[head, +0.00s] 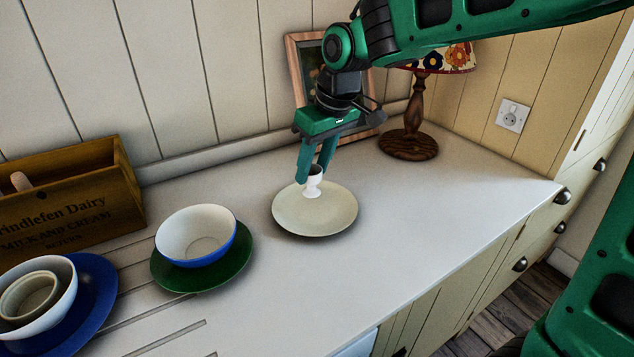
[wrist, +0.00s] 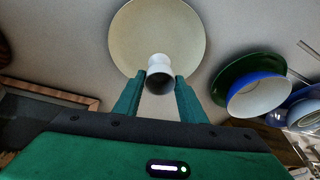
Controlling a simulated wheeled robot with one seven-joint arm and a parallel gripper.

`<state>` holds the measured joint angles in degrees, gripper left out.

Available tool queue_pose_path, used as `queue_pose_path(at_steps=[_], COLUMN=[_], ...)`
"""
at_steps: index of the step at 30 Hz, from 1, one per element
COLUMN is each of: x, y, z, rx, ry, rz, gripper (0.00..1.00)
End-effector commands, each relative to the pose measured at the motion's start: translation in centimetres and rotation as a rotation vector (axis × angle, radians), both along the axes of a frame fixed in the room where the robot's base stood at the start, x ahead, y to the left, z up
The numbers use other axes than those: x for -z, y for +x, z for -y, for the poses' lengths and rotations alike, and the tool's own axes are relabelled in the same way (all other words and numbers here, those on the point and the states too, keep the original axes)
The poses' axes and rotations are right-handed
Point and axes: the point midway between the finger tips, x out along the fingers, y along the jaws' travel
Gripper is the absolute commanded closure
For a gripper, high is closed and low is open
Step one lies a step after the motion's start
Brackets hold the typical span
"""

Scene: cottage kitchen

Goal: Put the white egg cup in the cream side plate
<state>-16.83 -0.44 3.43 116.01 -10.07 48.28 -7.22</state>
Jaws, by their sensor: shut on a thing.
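The white egg cup (head: 312,188) is between the fingertips of my gripper (head: 314,178), which is shut on it. The cup is upright, over the cream side plate (head: 330,222). I cannot tell whether its foot touches the plate or hangs just above it. In the wrist view the egg cup (wrist: 159,68) shows its dark open mouth between the two fingers (wrist: 160,88), with the cream plate (wrist: 140,35) behind it. Nothing else is on the plate.
A blue and white bowl (head: 197,235) sits on a green plate (head: 172,278) to the left. Nested bowls (head: 62,300) on a blue plate (head: 98,290) and a wooden crate (head: 70,210) are further left. A lamp (head: 408,144) and picture frame (head: 298,70) stand behind. The counter to the right is clear.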

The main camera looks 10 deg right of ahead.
Motion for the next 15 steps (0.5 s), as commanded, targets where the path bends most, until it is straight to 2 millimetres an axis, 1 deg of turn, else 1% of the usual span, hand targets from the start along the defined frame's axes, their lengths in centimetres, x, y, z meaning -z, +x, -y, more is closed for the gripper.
queue_pose_path(at_steps=[2,5,12,15], x=[0.4,0.8,3.9,4.5], y=[0.2,0.3,0.2,0.2], z=[0.5,0.7,0.7,0.7], rx=[-0.001,-0.001,-0.002,-0.002], ry=[0.000,-0.001,-0.001,-0.001], rz=[-0.001,-0.002,-0.002,-0.002], gripper=[0.86,0.86,0.86,0.86])
